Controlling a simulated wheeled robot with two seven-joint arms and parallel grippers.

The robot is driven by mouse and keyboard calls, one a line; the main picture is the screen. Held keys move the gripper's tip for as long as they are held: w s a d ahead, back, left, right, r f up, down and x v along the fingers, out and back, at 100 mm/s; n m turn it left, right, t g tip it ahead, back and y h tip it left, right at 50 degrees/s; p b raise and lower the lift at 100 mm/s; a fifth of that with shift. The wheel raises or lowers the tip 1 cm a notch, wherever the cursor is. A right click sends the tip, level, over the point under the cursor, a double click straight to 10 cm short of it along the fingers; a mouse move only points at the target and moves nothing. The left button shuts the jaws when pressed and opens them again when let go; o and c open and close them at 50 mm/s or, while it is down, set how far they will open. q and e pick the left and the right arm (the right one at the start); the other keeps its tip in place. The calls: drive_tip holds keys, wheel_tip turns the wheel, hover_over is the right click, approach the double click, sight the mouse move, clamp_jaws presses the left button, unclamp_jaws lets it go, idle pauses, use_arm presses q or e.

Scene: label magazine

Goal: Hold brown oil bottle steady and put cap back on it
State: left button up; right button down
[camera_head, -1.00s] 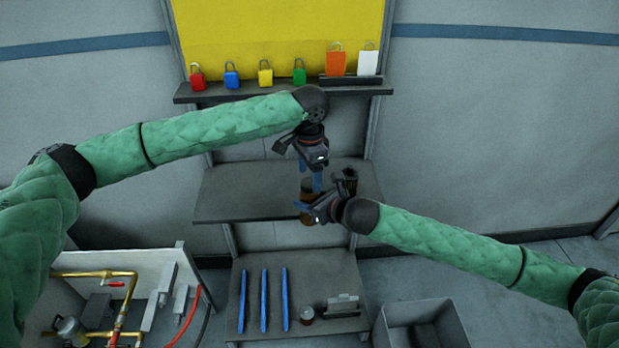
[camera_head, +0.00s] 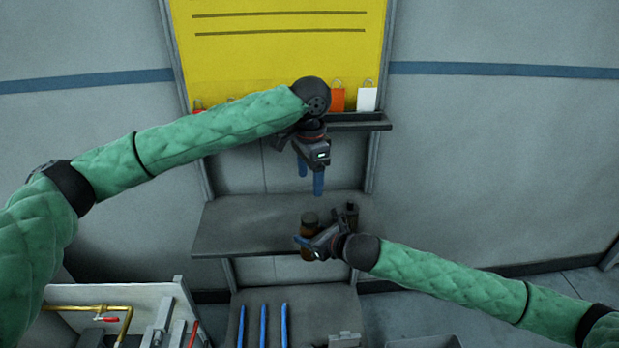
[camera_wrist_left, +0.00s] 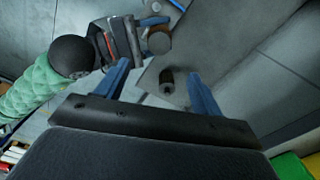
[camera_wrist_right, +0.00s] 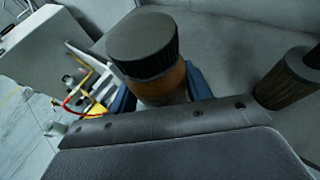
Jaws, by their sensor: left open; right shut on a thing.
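My right gripper (camera_head: 306,246) is shut around the bottle's brown body (camera_wrist_right: 168,84), below the cap. My left gripper (camera_head: 311,180) is open and empty, above the bottle with its blue fingers pointing down. In the left wrist view, the cap (camera_wrist_left: 158,40) is beyond the fingers and clear of them. How tightly the cap is seated cannot be told.
Orange (camera_head: 337,99) and white tags hang above. Blue strips (camera_head: 263,325) lie on the lower shelf. The middle shelf's left part is clear.

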use_arm(q)
drive_tip(key=shift+f, duration=0.1)
drive_tip(key=s+a+f, duration=0.2)
drive_tip(key=a+f, duration=0.2)
drive_tip(key=f, duration=0.3)
drive_tip(key=s+a+f, duration=0.3)
drive_tip(key=f, duration=0.5)
drive_tip(key=s+d+f+n+t+h, duration=0.1)
drive_tip(key=s+d+f+n+h, duration=0.25)
drive_tip(key=s+f, duration=0.9)
drive_tip(key=s+a+f+n+y, duration=0.1)
drive_tip(key=s+a+f+n, duration=0.3)
drive_tip(key=s+a, duration=0.4)
drive_tip(key=s+a+f+n+y, duration=0.1)
drive_tip(key=s+a+f+n, duration=0.3)
drive_tip(key=s+a, duration=0.5)
drive_tip(key=s, duration=0.7)
drive_tip(key=shift+a+t, duration=0.2)
drive_tip(key=shift+t, duration=0.2)
